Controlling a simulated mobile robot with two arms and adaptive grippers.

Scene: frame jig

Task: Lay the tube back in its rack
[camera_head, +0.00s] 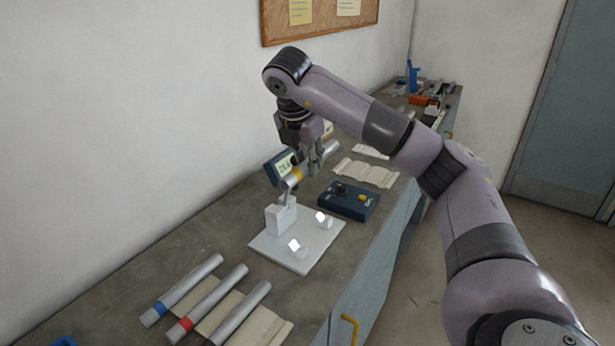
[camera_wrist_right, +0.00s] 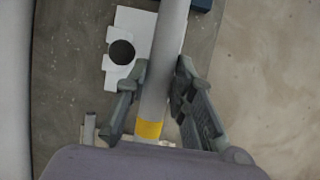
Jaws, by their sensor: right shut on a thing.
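My right gripper (camera_head: 316,160) is shut on a silver tube with a yellow band (camera_head: 294,174) and holds it above the bench, over the back of a white jig (camera_head: 300,260). In the right wrist view the tube (camera_wrist_right: 165,60) runs between the two fingers (camera_wrist_right: 158,95), with its yellow band near the palm. A blue-banded tube (camera_head: 185,288), a red-banded tube (camera_head: 210,302) and another silver tube (camera_head: 240,314) lie side by side on beige supports (camera_head: 262,328) at the front left. I cannot tell which support is the held tube's rack. My left gripper is not in view.
The jig has an upright block (camera_head: 281,218) and two small cradles. A dark control box (camera_head: 348,201) and a display (camera_head: 280,167) stand close by. Beige folded pieces (camera_head: 366,173) and tools (camera_head: 425,100) lie further back. The wall borders the bench at left.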

